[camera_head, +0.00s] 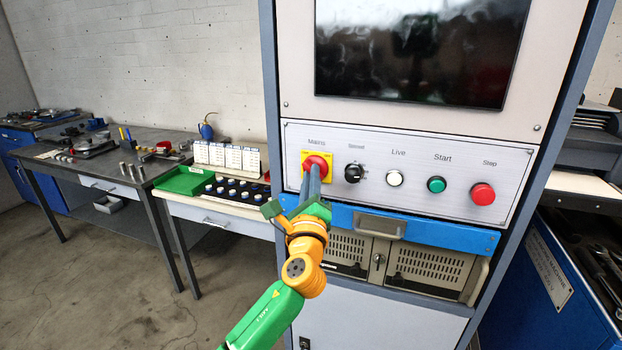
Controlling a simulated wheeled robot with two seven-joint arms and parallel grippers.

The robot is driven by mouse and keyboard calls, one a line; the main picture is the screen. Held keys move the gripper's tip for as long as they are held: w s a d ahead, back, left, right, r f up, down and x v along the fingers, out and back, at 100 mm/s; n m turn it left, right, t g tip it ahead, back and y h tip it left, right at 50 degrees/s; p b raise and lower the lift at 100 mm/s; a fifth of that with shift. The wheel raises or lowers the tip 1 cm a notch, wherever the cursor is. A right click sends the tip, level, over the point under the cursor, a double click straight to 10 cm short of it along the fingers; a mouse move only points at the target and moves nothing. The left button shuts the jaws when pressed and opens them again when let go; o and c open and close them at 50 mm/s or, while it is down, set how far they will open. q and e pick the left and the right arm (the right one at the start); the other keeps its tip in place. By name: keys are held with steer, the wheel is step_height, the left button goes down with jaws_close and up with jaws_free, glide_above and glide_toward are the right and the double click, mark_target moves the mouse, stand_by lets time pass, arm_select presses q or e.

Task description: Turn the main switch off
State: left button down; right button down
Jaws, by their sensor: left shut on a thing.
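The main switch (317,160) is a red knob on a yellow plate, under the label "Mains" at the left end of the cabinet's control panel (460,133). My left gripper (312,174) reaches up from below, and its fingers are shut on the red knob. The fingers cover the lower part of the knob, so its exact angle cannot be read. My right gripper is not in view.
A blue drawer front (460,236) lies below. A dark screen (415,50) is above. Workbenches stand left.

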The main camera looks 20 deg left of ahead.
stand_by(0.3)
arm_select(q)
steer(key=c, duration=0.9)
jaws_free()
steer(key=shift+o, duration=0.2)
steer(key=b+v, duration=0.1)
steer(key=v, duration=0.6)
